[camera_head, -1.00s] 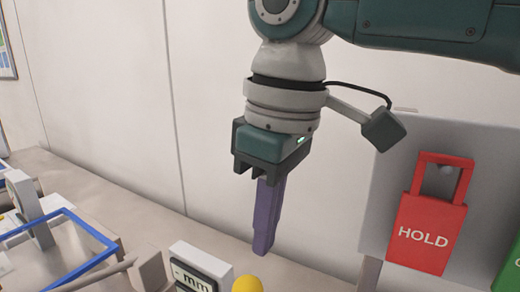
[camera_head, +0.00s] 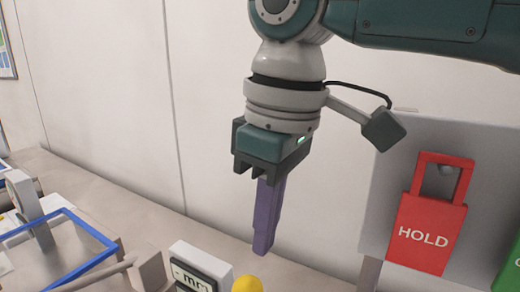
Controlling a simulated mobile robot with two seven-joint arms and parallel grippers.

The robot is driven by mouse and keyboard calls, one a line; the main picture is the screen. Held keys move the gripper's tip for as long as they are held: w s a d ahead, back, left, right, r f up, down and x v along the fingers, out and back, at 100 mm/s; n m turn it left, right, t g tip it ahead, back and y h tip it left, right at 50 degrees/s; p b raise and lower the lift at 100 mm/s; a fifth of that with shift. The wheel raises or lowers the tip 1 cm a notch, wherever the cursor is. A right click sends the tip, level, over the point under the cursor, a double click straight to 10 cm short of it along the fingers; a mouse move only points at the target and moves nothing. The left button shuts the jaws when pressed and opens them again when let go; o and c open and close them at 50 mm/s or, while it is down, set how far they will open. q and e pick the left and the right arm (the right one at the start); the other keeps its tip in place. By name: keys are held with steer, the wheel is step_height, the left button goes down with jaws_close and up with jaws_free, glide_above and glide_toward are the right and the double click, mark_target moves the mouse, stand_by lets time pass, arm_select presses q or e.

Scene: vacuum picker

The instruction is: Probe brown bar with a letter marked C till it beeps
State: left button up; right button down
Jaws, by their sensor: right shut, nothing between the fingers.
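My right gripper (camera_head: 264,245) hangs in the middle of the view, pointing down, with its purple fingers shut and nothing between them. It is above the bench and in front of the white wall. No brown bar marked with a letter C can be made out. My left gripper is not in view.
A device marked "mm" (camera_head: 200,268) and a yellow rounded thing (camera_head: 248,284) stand below my right gripper. A red HOLD tag (camera_head: 425,238) hangs on a grey board (camera_head: 388,190) at the right, beside a partly cut-off green tag (camera_head: 509,270). A blue frame (camera_head: 88,229) lies at left.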

steer(key=shift+f, duration=0.15)
stand_by(0.4)
steer(key=shift+a+f+b, duration=0.1)
steer(key=shift+f+b, duration=0.4)
steer(key=shift+f, duration=1.05)
steer(key=shift+s+a+f+p, duration=0.1)
steer(key=shift+s+a+p, duration=0.1)
steer(key=shift+s+p, duration=0.35)
steer(key=shift+w+f, duration=0.1)
steer(key=shift+f, duration=0.05)
